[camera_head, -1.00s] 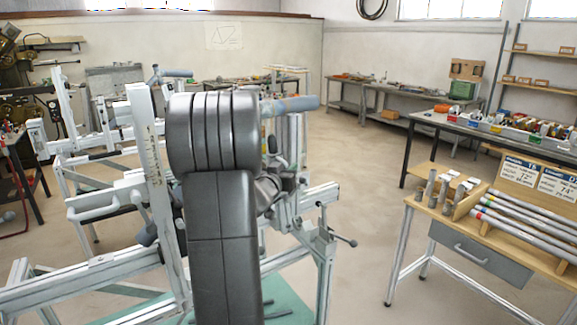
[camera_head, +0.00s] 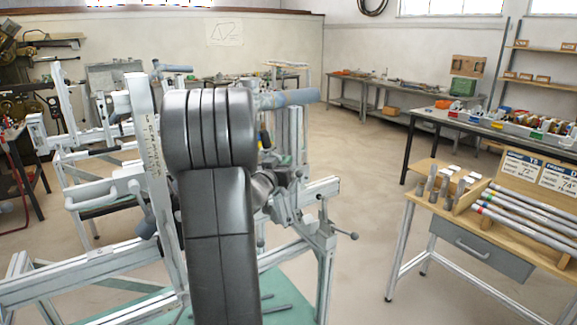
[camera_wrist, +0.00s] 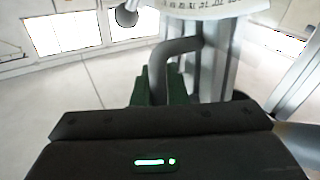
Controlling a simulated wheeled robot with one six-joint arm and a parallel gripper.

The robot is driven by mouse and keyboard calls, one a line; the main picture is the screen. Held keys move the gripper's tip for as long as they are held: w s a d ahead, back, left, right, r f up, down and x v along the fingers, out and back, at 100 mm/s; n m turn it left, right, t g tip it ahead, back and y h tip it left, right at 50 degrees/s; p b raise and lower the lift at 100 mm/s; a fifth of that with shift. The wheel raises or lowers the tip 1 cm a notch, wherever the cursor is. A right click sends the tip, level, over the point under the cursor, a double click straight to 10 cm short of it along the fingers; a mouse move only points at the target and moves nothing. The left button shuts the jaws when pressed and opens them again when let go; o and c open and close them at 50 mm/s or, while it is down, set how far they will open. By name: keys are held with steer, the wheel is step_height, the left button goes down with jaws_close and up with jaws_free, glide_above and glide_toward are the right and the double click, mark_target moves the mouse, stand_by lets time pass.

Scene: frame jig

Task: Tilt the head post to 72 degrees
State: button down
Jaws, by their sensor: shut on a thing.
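In the wrist view, my gripper (camera_wrist: 161,92) has its green fingers shut on a grey bent handle (camera_wrist: 159,66). The handle curves up and right to an upright aluminium post (camera_wrist: 217,72), which appears to be the head post. A pale plate with scale marks (camera_wrist: 205,8) crosses above it; its numbers are too blurred to read. In the head view, aluminium uprights (camera_head: 293,125) stand just right of my arm, with a blue-grey tube (camera_head: 290,97) near their top. My arm hides much of the jig, and I cannot read the post's angle.
The jig's aluminium frame (camera_head: 75,280) spreads left and below my arm, with a tall leaning post (camera_head: 146,130) close beside it. A clamp lever (camera_head: 345,235) sticks out at right. A wooden-topped bench (camera_head: 425,200) with tubes stands further right; the floor between is clear.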

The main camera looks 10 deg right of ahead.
steer(key=shift+s+a+f+n+t+b, duration=0.2)
steer(key=shift+a+b, duration=0.15)
steer(key=shift+a, duration=0.2)
steer(key=shift+s+a+f+n+t+b, duration=0.1)
steer(key=shift+s+a+t+b, duration=0.1)
steer(key=shift+a+b, duration=0.25)
steer(key=c, duration=1.7)
jaws_free()
steer(key=b+v, duration=0.2)
steer(key=v, duration=1.2)
steer(key=shift+w, duration=0.1)
